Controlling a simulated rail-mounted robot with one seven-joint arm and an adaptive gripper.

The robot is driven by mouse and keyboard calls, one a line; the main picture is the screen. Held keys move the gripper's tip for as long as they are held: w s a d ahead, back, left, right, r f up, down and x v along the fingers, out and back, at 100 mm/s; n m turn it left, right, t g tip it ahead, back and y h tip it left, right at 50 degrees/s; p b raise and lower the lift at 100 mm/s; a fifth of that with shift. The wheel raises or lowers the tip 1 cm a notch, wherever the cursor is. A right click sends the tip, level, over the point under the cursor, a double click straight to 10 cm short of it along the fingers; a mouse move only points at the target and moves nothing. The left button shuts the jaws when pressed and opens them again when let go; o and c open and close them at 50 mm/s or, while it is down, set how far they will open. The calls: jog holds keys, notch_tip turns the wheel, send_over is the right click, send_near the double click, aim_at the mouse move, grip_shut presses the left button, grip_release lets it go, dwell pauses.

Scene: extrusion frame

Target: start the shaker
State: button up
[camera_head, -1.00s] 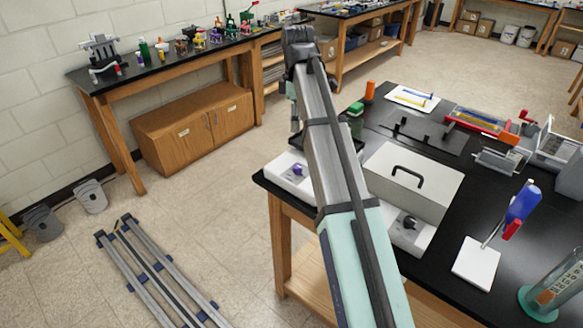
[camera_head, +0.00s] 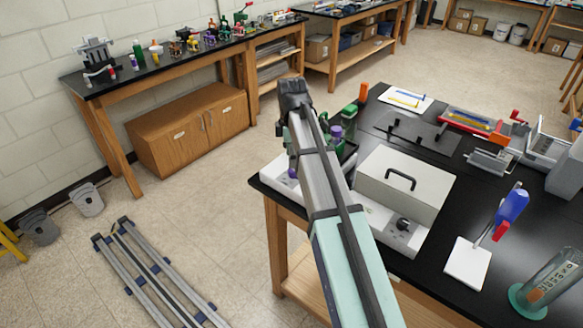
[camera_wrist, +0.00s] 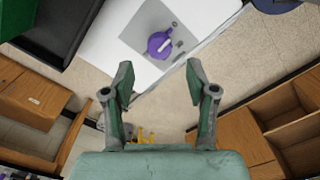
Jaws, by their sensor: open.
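The shaker is the white-bodied machine (camera_head: 270,172) at the near left corner of the black bench, partly hidden behind my arm. Its purple knob (camera_head: 292,173) shows beside the arm. In the wrist view the purple knob (camera_wrist: 160,45) sits on a grey panel (camera_wrist: 140,32) on the white body, with a pale pointer bar across it. My gripper (camera_wrist: 158,85) is open and empty. Its two fingers point toward the knob, which lies just beyond and between the fingertips, apart from them. The gripper is mostly hidden behind my arm in the head view.
A pale box with a black handle (camera_head: 405,186) stands right of my arm, on a white base with a dark knob (camera_head: 402,224). A dark tray edge (camera_wrist: 60,25) lies at the wrist view's upper left.

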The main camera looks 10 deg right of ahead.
aim_at(292, 170)
jog(key=shift+f+p, duration=0.55)
jog(key=shift+f, duration=2.5)
grip_shut()
